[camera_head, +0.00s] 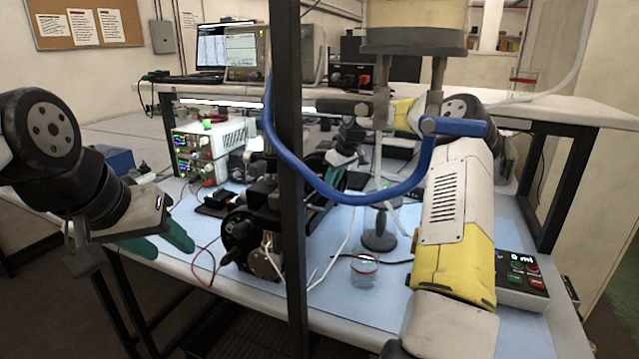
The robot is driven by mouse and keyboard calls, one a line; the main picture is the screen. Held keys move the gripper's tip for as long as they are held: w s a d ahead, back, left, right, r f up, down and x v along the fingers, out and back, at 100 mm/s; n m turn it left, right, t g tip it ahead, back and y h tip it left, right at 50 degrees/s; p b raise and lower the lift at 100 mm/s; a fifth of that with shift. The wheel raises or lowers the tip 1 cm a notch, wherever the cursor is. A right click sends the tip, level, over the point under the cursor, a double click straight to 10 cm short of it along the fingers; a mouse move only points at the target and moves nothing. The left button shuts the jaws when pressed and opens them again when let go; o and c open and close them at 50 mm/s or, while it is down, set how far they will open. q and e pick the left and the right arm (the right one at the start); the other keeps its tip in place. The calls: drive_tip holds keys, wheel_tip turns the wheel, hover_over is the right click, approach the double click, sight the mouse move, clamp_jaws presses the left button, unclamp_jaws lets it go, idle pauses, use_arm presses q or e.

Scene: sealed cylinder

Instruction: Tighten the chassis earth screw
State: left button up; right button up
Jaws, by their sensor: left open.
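I cannot make out the chassis earth screw; it is too small or hidden. A dark mechanical assembly (240,228) with a metal disc and cables stands on the blue mat, partly behind a dark upright post. My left gripper (168,247) is at the left, beyond the table's near left edge. Its teal fingers are apart with nothing between them. It is left of the assembly and apart from it. My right gripper (340,172) is behind the assembly, mostly hidden by the post and blue hose, so its jaws are unclear.
A white power supply (210,150) stands behind the assembly. A glass beaker (364,270) and a button box (521,280) are on the blue mat (350,312). A dark post (290,200) and a blue hose (350,197) cross the view. Loose cables lie near the assembly.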

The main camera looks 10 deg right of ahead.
clamp_jaws()
drive_tip(key=shift+m, duration=0.8)
drive_tip(key=o, duration=0.6)
unclamp_jaws()
